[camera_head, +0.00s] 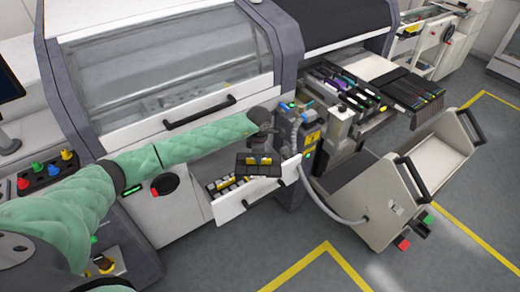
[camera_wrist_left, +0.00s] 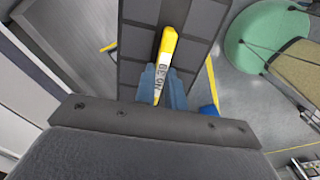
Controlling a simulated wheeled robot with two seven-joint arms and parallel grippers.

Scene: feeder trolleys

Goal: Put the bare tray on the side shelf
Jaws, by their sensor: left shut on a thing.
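A dark tray (camera_head: 258,170) with a yellow grip hangs from my left gripper (camera_head: 260,152), in front of the machine and above an open drawer. In the left wrist view the tray (camera_wrist_left: 138,42) shows flat dark pockets that look empty; part of it is hidden by the gripper. The blue fingertips of my left gripper (camera_wrist_left: 162,85) are shut on the yellow, labelled grip (camera_wrist_left: 166,55). The side shelf cannot be told for certain. My right gripper is not in view.
The open white drawer (camera_head: 262,200) holds pale and yellow-marked pieces below the tray. A beige trolley (camera_head: 375,210) with dark handles stands to the right. The machine's bar handle (camera_head: 200,112) is behind the arm. Grey floor (camera_head: 225,262) with yellow lines is clear in front.

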